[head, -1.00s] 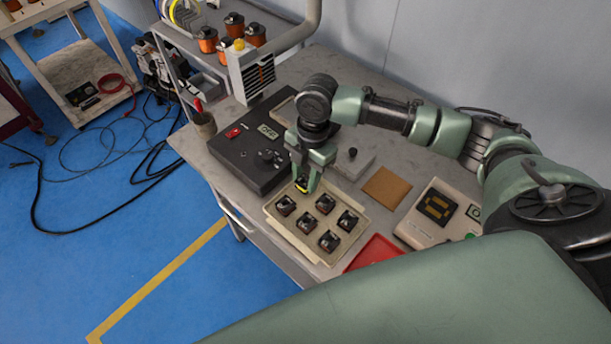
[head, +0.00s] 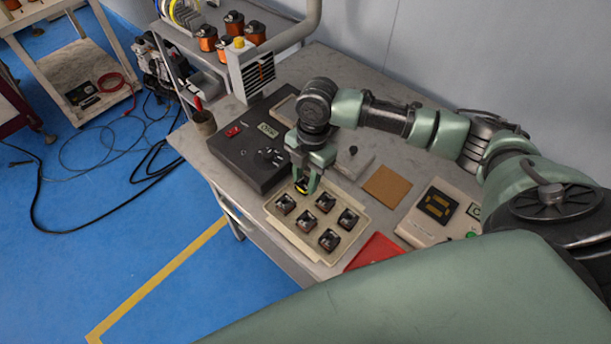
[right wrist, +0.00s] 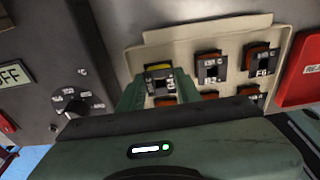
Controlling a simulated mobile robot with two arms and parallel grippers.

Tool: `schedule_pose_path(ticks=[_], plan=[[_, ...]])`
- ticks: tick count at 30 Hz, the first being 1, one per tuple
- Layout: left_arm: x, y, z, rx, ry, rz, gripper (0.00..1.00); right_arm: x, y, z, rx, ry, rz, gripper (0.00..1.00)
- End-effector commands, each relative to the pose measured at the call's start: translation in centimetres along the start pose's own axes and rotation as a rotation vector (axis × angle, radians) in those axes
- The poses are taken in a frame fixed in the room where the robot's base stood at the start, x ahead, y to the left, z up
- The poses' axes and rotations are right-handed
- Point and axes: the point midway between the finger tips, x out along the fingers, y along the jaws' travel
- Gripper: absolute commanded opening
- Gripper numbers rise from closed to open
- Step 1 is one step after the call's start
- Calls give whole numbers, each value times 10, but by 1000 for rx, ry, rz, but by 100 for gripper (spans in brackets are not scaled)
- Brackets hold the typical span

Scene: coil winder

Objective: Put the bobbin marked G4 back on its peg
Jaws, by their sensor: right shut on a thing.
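My right gripper (head: 302,186) is shut on a dark bobbin with a yellow edge (right wrist: 160,78). It holds the bobbin at the back-left spot of the beige tray (head: 276,224), in line with the back row. I cannot tell whether the bobbin touches the tray, and its marking is too small to read. Any peg under it is hidden. Several other dark bobbins with orange-brown windings, such as this one (head: 325,202), sit upright in two rows on the tray. They also show in the right wrist view (right wrist: 211,66). My left gripper is not in view.
A dark control box (head: 240,155) with a knob stands just left of the tray. A red tray (head: 376,250), a brown pad (head: 386,187) and a beige tester (head: 420,230) lie to the right. A rack with large copper coils (head: 234,22) stands behind.

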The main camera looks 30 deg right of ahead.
Motion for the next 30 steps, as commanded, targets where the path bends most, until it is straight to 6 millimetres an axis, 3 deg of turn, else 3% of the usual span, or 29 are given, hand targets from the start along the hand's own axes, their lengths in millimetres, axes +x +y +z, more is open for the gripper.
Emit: schedule_pose_path(ticks=[7,8,10,11,20,30], plan=[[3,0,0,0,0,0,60,8,0,1,0,0,-1,0],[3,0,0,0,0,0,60,8,0,1,0,0,-1,36],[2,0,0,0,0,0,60,8,0,1,0,0,-1,56],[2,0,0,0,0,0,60,8,0,1,0,0,-1,59],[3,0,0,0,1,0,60,4,0,1,0,0,1,59],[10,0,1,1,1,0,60,-47,0,2,-1,-2,4,59]])
